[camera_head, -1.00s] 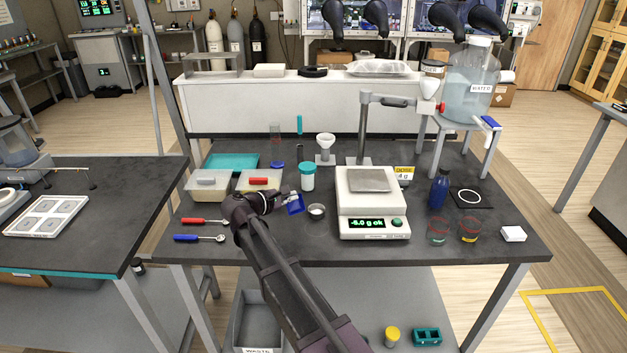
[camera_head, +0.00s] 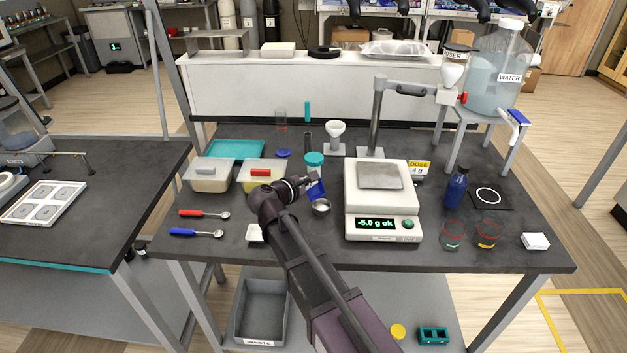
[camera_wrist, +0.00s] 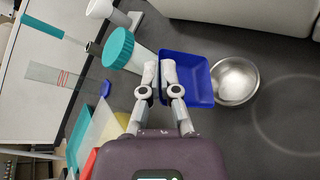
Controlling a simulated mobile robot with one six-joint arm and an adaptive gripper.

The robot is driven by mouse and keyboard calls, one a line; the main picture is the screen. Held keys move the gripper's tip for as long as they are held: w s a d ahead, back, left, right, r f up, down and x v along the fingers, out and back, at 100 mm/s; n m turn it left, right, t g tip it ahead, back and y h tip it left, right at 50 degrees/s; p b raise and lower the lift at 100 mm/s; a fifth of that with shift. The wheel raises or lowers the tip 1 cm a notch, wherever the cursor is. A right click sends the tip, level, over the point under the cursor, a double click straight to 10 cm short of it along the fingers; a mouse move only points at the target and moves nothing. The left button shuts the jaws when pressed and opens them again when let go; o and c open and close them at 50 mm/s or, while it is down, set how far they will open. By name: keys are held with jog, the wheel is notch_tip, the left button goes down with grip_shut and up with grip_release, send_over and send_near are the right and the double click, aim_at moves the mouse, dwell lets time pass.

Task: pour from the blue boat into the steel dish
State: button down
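The small blue boat (camera_head: 316,190) is in my gripper (camera_head: 301,184), tilted, just behind and left of the steel dish (camera_head: 321,206). In the wrist view, the fingers of my gripper (camera_wrist: 160,72) are nearly together at the left edge of the blue boat (camera_wrist: 188,80), shut on it. The boat's visible inside is plain blue, with no contents that I can make out. The round steel dish (camera_wrist: 235,81) is close to the boat's right side.
A balance (camera_head: 382,212) reading about -5.0 g stands right of the dish. A teal-capped jar (camera_head: 314,166) and a white funnel on a stand (camera_head: 335,135) are behind. Lidded tubs (camera_head: 209,175) and two spoons (camera_head: 205,213) lie left. A white piece (camera_head: 254,233) lies beside my arm.

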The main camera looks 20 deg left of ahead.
jog(key=shift+w, duration=0.15)
jog(key=shift+w+a+r+n+g+h+p, duration=0.15)
jog(key=shift+w+a+n+g+h+p, duration=0.15)
jog(key=shift+a+n, duration=0.2)
jog(key=shift+w+a+r+n+g+h+p, duration=0.1)
jog(key=shift+w+a+n+g+h+p, duration=0.15)
jog(key=shift+a+n+p, duration=0.2)
jog(key=w+a+n, duration=0.1)
jog(key=a+n+g+h, duration=0.1)
jog(key=shift+w+n, duration=0.35)
jog(key=shift+w+a+f+n+g+h+b, duration=0.1)
jog(key=shift+a+f+n+g+h+b, duration=0.1)
jog(key=shift+f+n+g+h, duration=0.25)
jog(key=shift+w+a+f+n+g+h+b, duration=0.1)
jog(key=shift+f+n+h+b, duration=0.15)
jog(key=shift+n, duration=0.4)
jog(key=shift+a+f+n+h+b, duration=0.15)
jog(key=shift+n+h+b, duration=0.25)
jog(key=shift+n, duration=0.3)
